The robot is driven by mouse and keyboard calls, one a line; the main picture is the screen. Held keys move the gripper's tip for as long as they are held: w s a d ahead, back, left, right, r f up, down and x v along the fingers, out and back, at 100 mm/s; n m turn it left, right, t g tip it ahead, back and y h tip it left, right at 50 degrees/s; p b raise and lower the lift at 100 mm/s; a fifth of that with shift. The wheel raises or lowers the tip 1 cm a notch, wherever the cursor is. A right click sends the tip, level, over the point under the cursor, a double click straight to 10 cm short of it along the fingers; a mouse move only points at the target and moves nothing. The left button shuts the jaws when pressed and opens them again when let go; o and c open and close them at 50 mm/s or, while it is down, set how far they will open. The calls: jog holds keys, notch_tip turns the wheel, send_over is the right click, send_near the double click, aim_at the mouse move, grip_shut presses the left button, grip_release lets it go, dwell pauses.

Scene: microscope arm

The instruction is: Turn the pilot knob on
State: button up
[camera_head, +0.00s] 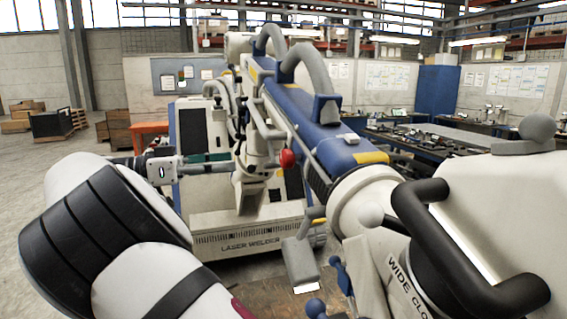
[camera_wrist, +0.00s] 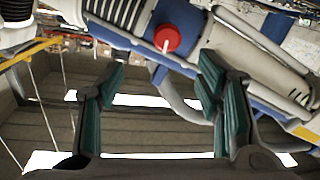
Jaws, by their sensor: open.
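A round red knob (camera_head: 287,158) sits on the side of the blue and white laser welder arm (camera_head: 330,145). In the wrist view the red knob (camera_wrist: 167,39) shows a white line across its lower part. I cannot read a label that names it as the pilot knob. My gripper (camera_wrist: 163,72) is open and empty, with its two green-padded fingers spread apart. The red knob appears beyond the fingertips, above and between them in the wrist view, and apart from them.
The welder's white base cabinet (camera_head: 248,232) stands behind my gripper. A black handle (camera_head: 465,250) and a grey ball knob (camera_head: 537,128) are at the right. Grey hoses arch over the welder arm. Open floor lies at the left, with boxes (camera_head: 52,125) far back.

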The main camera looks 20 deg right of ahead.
aim_at(281, 159)
jog(key=d+p, duration=0.1)
jog(key=d, duration=0.3)
jog(key=d+p, duration=0.2)
jog(key=d, duration=0.2)
jog(key=w+d+p, duration=0.1)
jog(key=d, duration=0.3)
jog(key=shift+d+f, duration=0.15)
jog(key=shift+d, duration=0.25)
jog(key=shift+d+f+p, duration=0.1)
jog(key=shift+d+p, duration=0.2)
jog(key=shift+d, duration=0.35)
jog(key=shift+c, duration=0.5)
jog(key=c, duration=1.1)
